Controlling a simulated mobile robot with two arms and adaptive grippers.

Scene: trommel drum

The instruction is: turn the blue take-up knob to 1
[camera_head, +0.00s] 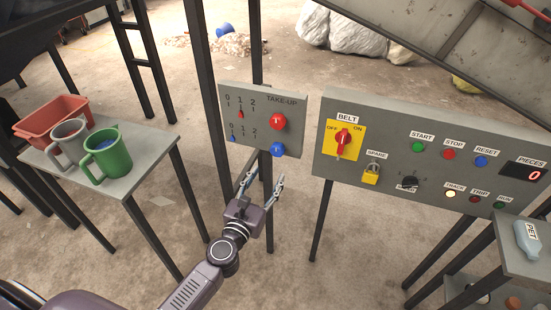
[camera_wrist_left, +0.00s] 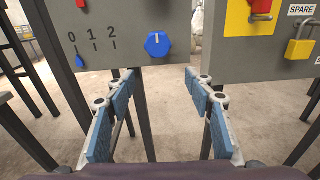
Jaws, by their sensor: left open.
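The blue take-up knob (camera_head: 278,149) sits low on the grey TAKE-UP panel (camera_head: 256,97), below a red knob (camera_head: 278,121). In the left wrist view the blue knob (camera_wrist_left: 158,44) has a white mark pointing to its upper side. The blue pointer (camera_wrist_left: 79,61) of its scale stands under 0. In the head view the red pointer (camera_head: 241,114) is near 1 on the upper scale. My left gripper (camera_head: 262,180) is open and empty, below and in front of the blue knob, apart from it. My right gripper is not in view.
Right of it, the larger control panel (camera_head: 400,118) carries a yellow BELT switch plate, a padlock (camera_head: 371,173) and several buttons. A small table (camera_head: 130,178) at left holds mugs and a red bin (camera_head: 54,119). Dark posts stand behind the TAKE-UP panel.

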